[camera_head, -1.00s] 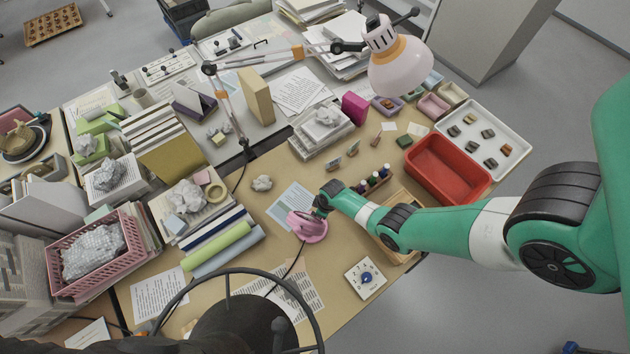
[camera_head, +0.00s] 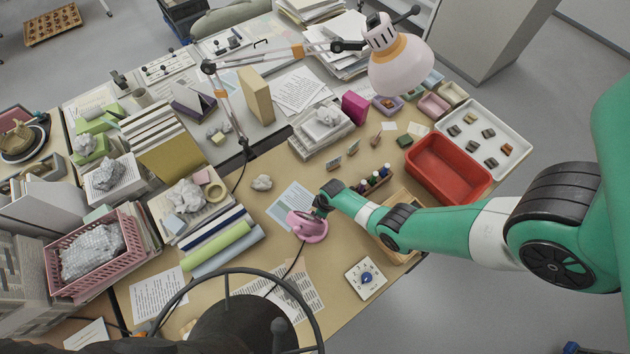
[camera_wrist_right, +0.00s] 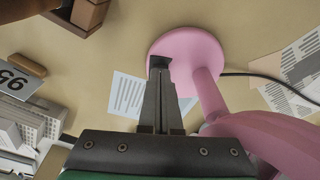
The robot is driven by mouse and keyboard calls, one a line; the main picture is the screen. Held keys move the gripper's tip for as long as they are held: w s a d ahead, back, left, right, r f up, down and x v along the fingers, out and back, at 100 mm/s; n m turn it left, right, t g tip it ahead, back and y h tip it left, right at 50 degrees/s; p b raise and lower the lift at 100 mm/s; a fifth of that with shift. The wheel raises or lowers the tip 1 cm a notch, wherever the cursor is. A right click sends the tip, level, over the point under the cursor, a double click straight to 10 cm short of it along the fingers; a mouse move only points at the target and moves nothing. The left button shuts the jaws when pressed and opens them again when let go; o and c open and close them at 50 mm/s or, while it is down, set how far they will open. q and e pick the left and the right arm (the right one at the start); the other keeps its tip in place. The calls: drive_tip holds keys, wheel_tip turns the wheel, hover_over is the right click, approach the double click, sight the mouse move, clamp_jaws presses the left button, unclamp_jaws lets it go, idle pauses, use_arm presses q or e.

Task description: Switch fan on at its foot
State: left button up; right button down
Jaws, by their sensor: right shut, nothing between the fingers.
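The pink fan (camera_head: 308,229) stands on the tan desk, with a dark cable running from it. In the right wrist view its round pink foot (camera_wrist_right: 185,45) shows, with the stem and a larger pink body at lower right. My right gripper (camera_head: 319,211) is at the fan's foot. In the right wrist view its shut, empty fingers (camera_wrist_right: 160,68) end over the foot's near edge, at a small dark patch. Whether that patch is the switch, and whether the tips touch it, I cannot tell. My left gripper is out of view.
A pale blue sheet (camera_head: 288,202) lies beside the fan. A wooden tray (camera_head: 404,250) and red bin (camera_head: 446,168) stand right. A dark ring (camera_head: 226,283) fills the bottom edge.

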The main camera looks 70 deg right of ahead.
drive_tip(key=shift+f+b, duration=0.3)
drive_tip(key=shift+f, duration=0.1)
drive_tip(key=shift+r, duration=0.1)
drive_tip(key=shift+s+a+r+p, duration=0.1)
drive_tip(key=shift+r+p, duration=0.5)
drive_tip(key=shift+p, duration=0.15)
wheel_tip(320, 180, up, 6)
drive_tip(key=p, duration=0.5)
drive_tip(key=shift+f+p, duration=0.15)
drive_tip(key=shift+p, duration=0.15)
